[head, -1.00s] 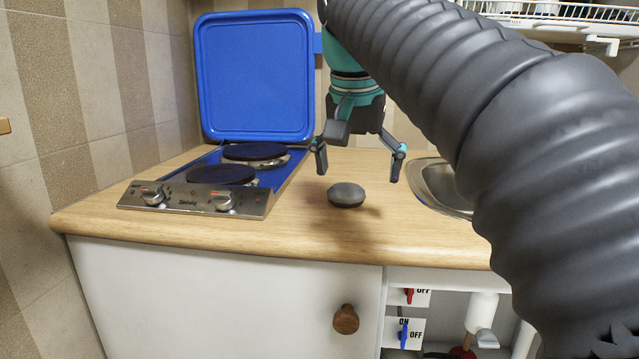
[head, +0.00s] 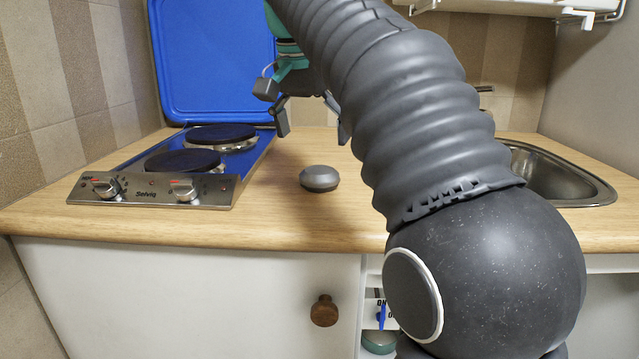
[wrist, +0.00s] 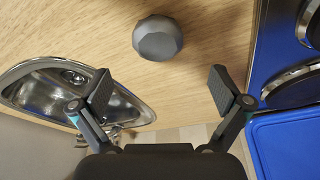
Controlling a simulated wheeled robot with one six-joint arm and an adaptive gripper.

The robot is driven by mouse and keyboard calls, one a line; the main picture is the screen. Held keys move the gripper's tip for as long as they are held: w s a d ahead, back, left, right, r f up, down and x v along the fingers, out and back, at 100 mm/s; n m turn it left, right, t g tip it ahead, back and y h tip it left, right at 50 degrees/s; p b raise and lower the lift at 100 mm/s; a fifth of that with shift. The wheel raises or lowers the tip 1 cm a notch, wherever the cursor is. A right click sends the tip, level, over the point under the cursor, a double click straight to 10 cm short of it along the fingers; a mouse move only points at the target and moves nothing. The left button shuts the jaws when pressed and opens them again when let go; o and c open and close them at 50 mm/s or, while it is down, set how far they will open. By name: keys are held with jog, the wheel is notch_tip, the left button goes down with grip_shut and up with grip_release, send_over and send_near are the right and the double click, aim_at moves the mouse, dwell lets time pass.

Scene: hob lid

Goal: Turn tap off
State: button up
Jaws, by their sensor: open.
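A small piece of metal that looks like part of the tap (head: 485,90) shows behind my arm at the back of the counter in the head view; most of it is hidden. In the wrist view, shiny metal parts, perhaps the tap (wrist: 112,131), lie by the sink's edge, partly behind a finger. My gripper (head: 313,122) is open and empty above the counter, between the hob and the sink. In the wrist view my gripper (wrist: 161,90) has its fingers spread, with bare worktop between them.
A grey rounded object (head: 320,179) stands on the wooden worktop (head: 270,222). The hob (head: 150,191) is at left with its blue lid (head: 212,60) raised. The sink (head: 590,188) is at right, partly behind my arm. A blue lever (head: 381,316) shows below the counter.

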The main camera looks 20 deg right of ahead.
aim_at(319, 170)
jog(key=shift+s+b+x, duration=0.2)
jog(key=shift+b+x, duration=0.75)
jog(key=shift+x, duration=2.75)
jog(key=c, duration=1)
jog(key=shift+c, duration=0.3)
jog(key=shift+r, duration=0.15)
